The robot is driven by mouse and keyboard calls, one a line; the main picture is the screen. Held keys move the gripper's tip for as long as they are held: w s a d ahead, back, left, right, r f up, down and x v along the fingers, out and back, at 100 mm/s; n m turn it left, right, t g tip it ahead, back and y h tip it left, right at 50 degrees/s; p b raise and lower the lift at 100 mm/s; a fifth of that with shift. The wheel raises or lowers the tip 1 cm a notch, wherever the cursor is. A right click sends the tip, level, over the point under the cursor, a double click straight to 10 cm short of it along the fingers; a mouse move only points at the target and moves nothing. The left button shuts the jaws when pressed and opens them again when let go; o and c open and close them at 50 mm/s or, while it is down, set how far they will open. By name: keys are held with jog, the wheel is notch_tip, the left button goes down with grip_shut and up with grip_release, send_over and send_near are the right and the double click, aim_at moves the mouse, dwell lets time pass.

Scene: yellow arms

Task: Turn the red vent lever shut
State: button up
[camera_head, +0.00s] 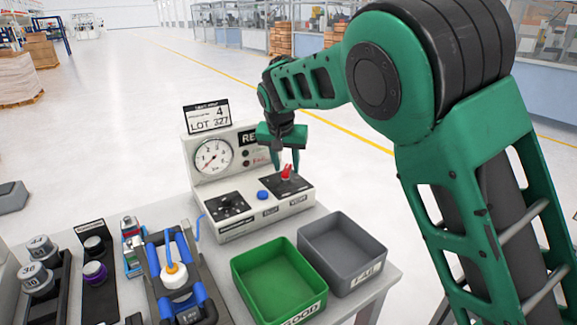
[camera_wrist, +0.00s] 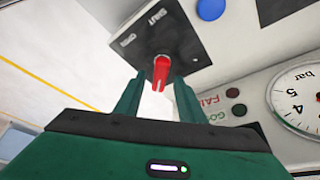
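The red vent lever (camera_head: 287,171) stands on a dark plate at the right end of the grey test bench unit (camera_head: 215,182). In the wrist view the lever (camera_wrist: 161,72) shows between my fingertips, in front of the dark plate (camera_wrist: 178,40). The plate has small upside-down words that seem to read SHUT and OPEN. My gripper (camera_wrist: 157,92) is open, with a finger on either side of the lever and a visible gap on each side. In the head view my gripper (camera_head: 287,162) points down over the lever. Whether a finger touches it cannot be told.
A pressure gauge (camera_head: 214,156), a blue button (camera_head: 262,195) and a black knob (camera_head: 230,204) are on the unit. A green bin (camera_head: 237,277) and a grey bin (camera_head: 375,240) stand in front. A fixture with blue clamps (camera_head: 205,291) and a white-orange part is left of them.

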grip_shut()
jog(key=shift+d, duration=0.2)
jog(key=shift+a, duration=0.1)
